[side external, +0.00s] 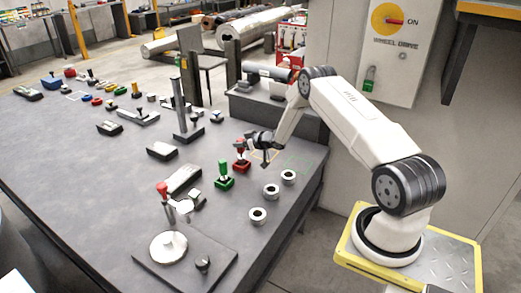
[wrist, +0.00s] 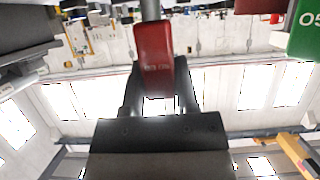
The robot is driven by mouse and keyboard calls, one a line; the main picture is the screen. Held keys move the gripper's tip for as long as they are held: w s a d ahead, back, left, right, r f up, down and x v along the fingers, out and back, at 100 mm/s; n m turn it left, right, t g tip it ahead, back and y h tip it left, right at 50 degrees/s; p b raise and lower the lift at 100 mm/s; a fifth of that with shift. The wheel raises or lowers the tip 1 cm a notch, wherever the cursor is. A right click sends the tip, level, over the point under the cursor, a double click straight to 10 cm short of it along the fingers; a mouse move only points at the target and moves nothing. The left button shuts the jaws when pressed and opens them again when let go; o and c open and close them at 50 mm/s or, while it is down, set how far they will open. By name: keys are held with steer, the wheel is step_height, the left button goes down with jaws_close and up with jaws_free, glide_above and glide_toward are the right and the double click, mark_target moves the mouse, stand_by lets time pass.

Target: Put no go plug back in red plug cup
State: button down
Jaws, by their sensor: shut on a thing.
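My gripper (side external: 256,140) is shut on the red no go plug, whose red handle (wrist: 154,55) sits between the dark fingers (wrist: 155,90) in the wrist view. The plug's grey pin (wrist: 151,10) sticks out past the handle to the top picture edge, and its end is cut off. In the side view the red plug cup (side external: 241,166) stands on the bench just left of and below my gripper. Red also shows directly above the cup, but I cannot tell whether the pin touches it. A dark red block (wrist: 260,5) shows at the wrist view's top edge.
A green plug and cup (side external: 223,178) stand just in front of the red cup; a green block (wrist: 305,30) shows top right in the wrist view. Several grey rings (side external: 271,191) lie to the right. A tall gauge stand (side external: 186,115) rises behind. A red-knobbed fixture (side external: 168,245) stands in front.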

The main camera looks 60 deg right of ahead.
steer(key=shift+f, duration=1)
steer(key=shift+c, duration=1.4)
jaws_free()
steer(key=shift+f, duration=0.1)
steer(key=shift+s, duration=0.1)
steer(key=v, duration=0.7)
steer(key=shift+s, duration=0.3)
steer(key=shift+r, duration=0.25)
